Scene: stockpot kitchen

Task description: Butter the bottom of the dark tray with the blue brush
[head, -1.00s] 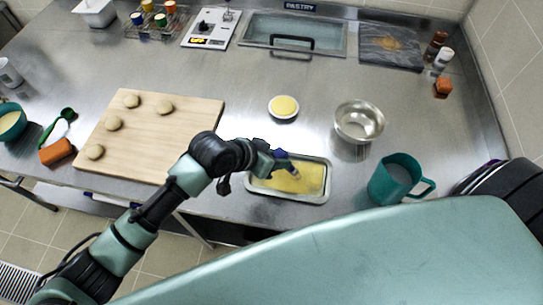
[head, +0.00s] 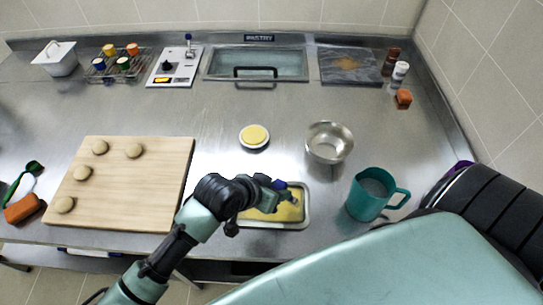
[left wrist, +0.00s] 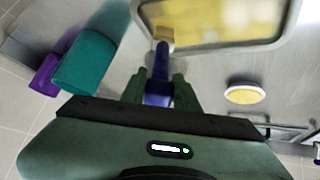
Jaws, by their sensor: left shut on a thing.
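The tray (head: 307,222) sits near the counter's front edge, with a grey metal rim and yellow butter over most of its bottom. In the left wrist view its rim (left wrist: 285,28) shows at the top. My left gripper (head: 277,187) is shut on the blue brush, just over the tray. The brush's blue handle (left wrist: 158,82) runs from the fingers to pale bristles over the tray's near edge; I cannot tell whether they touch. A small round dish of yellow butter (head: 254,136) stands behind the tray. My right gripper is not in view.
A steel bowl (head: 329,142) and a teal mug (head: 370,193) stand right of the tray. A wooden board (head: 125,190) with several dough balls lies left. A dark slab (head: 350,66) lies at the back right.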

